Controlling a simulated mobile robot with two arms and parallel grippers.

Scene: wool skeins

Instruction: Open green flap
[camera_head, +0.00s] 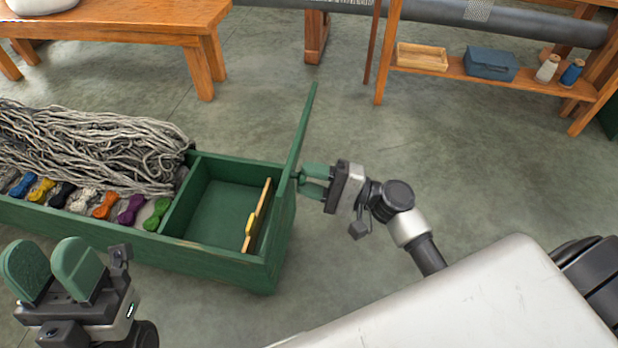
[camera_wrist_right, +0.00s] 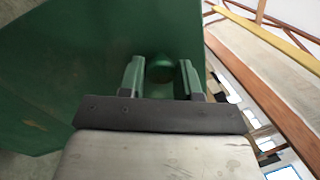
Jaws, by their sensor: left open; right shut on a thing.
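The green flap (camera_head: 304,130) stands raised, almost upright, at the right end of the long green box (camera_head: 205,248), and the compartment (camera_head: 225,207) beside it is uncovered. My right gripper (camera_head: 304,180) is at the outer face of the flap side, shut on a round green knob. In the right wrist view the knob (camera_wrist_right: 160,70) sits between the two fingers, in front of a broad green panel (camera_wrist_right: 90,70). My left gripper (camera_head: 52,272) is open and empty, in front of the box at the lower left.
Several coloured skeins (camera_head: 105,205) and a heap of grey yarn (camera_head: 90,145) lie in the box's left part. A wooden piece (camera_head: 257,215) leans inside the open compartment. A wooden bench (camera_head: 130,30) stands behind, and a shelf (camera_head: 480,75) at the back right. The floor between is clear.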

